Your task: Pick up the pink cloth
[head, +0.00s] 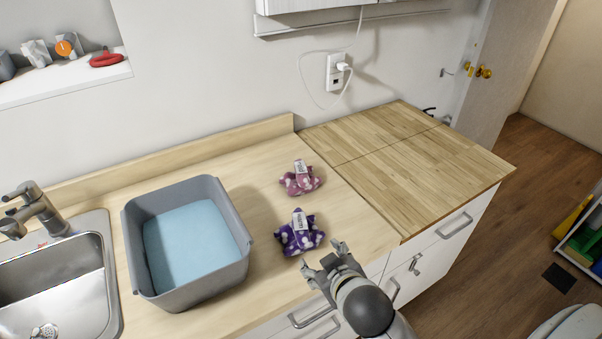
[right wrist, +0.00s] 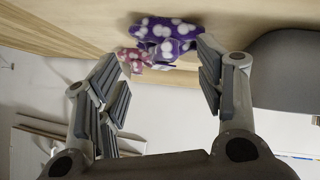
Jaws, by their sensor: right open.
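The pink cloth (head: 300,180), crumpled with white spots and a white tag, lies on the counter near the wall. In the right wrist view the pink cloth (right wrist: 133,60) shows small, partly behind a purple cloth. The purple cloth (head: 299,235), also white-spotted with a tag, lies in front of the pink one; it shows in the right wrist view (right wrist: 165,38) beyond the fingers. My right gripper (head: 322,262) is open and empty near the counter's front edge, just front-right of the purple cloth. My left gripper is not in view.
A grey tub (head: 245,245) with a light blue bottom stands left of the cloths. A sink (head: 70,285) with a tap is farther left. A wooden worktop (head: 410,165) at right is clear. A socket (head: 336,75) with a white cable is on the wall.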

